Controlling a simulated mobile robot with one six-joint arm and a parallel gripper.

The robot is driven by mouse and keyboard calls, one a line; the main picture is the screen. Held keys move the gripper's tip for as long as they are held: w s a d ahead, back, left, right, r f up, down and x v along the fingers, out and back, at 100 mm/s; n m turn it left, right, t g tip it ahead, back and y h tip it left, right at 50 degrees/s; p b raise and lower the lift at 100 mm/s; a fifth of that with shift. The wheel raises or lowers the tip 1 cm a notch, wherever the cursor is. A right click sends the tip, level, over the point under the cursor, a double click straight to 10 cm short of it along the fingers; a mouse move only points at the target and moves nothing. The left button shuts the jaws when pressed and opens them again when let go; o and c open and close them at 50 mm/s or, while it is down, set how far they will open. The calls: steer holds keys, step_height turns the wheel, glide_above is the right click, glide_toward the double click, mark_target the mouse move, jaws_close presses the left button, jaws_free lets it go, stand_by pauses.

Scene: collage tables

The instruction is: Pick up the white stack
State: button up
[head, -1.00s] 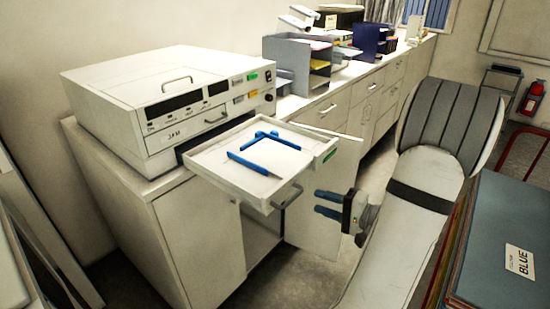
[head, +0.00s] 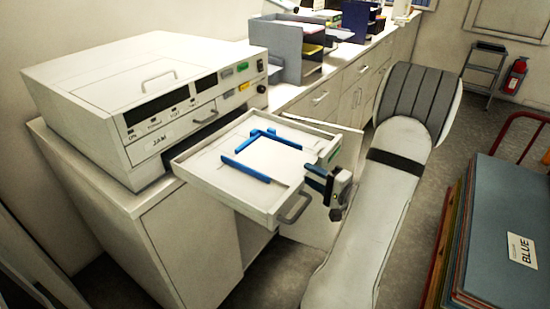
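A pull-out tray (head: 197,177) extends from the front of the white machine marked "JAM" (head: 140,95). A white stack (head: 268,158) lies flat in it, low and pale like the tray floor, so its edges are hard to make out. Blue guides (head: 247,170) stand along its near side and its far corner. My gripper (head: 312,178) is at the right of the tray, by its front right corner, with its fingers pointing left toward the tray. The two dark blue fingers are apart with nothing visible between them. I cannot tell whether they touch the tray wall.
The tray's grey handle (head: 295,207) is just below my gripper. A cabinet (head: 150,215) stands under the machine. A grey shelf organiser (head: 290,48) stands on the counter behind. At right is a pile of coloured boards with a blue top (head: 510,215). Grey floor lies between.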

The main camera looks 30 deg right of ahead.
mark_target(284, 164)
steer(key=p+x, duration=0.1)
steer(key=x, duration=0.3)
steer(key=shift+d+r, duration=0.15)
steer(key=shift+r, duration=0.05)
steer(key=shift+c, duration=0.4)
jaws_close()
